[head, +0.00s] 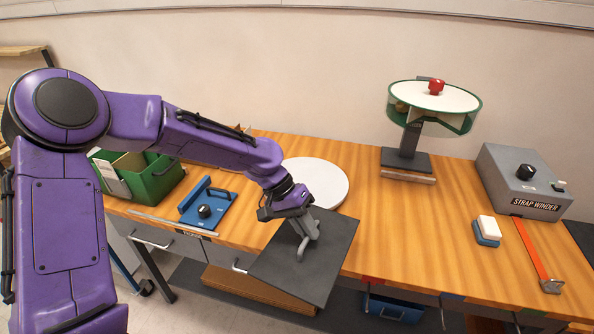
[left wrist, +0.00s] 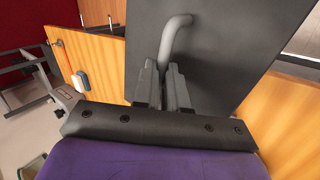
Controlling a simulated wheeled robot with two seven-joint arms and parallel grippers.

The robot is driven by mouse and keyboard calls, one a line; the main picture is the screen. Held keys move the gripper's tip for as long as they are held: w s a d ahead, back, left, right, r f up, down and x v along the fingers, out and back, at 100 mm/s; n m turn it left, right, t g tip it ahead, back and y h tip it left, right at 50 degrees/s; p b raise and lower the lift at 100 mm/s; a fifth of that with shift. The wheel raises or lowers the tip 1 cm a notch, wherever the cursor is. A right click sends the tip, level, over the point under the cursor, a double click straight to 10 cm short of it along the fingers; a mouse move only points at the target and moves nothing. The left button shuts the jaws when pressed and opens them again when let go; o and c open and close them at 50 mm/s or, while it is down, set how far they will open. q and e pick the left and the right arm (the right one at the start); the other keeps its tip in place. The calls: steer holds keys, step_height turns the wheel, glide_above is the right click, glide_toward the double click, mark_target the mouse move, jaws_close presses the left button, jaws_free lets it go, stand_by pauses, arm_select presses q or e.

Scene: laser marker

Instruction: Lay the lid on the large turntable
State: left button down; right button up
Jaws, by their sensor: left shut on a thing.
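The lid is a dark grey flat square panel (head: 330,255) with a bent grey handle (head: 301,250). My left gripper (head: 305,228) is shut on the handle. It holds the lid tilted, over the table's front edge. In the left wrist view the lid (left wrist: 235,45) lies beyond the fingers (left wrist: 165,85), with the handle (left wrist: 178,35) between them. The large turntable appears to be the flat white disc (head: 325,175) on the table, just behind my left gripper. The gripper and wrist cover part of its front edge. My right gripper is not in view.
A green-rimmed round stand (head: 470,125) with a red knob (head: 436,87) stands at the back. The strap winder (head: 520,180) is at right. A blue fixture (head: 205,205) and green bin (head: 155,182) are at left. The wooden table (head: 420,230) is clear right of the disc.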

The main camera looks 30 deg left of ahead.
arm_select(q)
steer(key=s+a+r+n+t+p, duration=0.1)
steer(key=a+r+n+t+p, duration=0.1)
steer(key=a+r+n+p, duration=0.35)
steer(key=a+r+n+t+y, duration=0.2)
steer(key=a+n+t+y, duration=0.2)
steer(key=a+n, duration=0.4)
steer(key=shift+s+a+n+y, duration=0.2)
steer(key=shift+s+n+y, duration=0.15)
steer(key=shift+n+y, duration=0.65)
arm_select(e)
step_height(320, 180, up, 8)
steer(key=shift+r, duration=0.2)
arm_select(q)
steer(key=shift+r, duration=0.15)
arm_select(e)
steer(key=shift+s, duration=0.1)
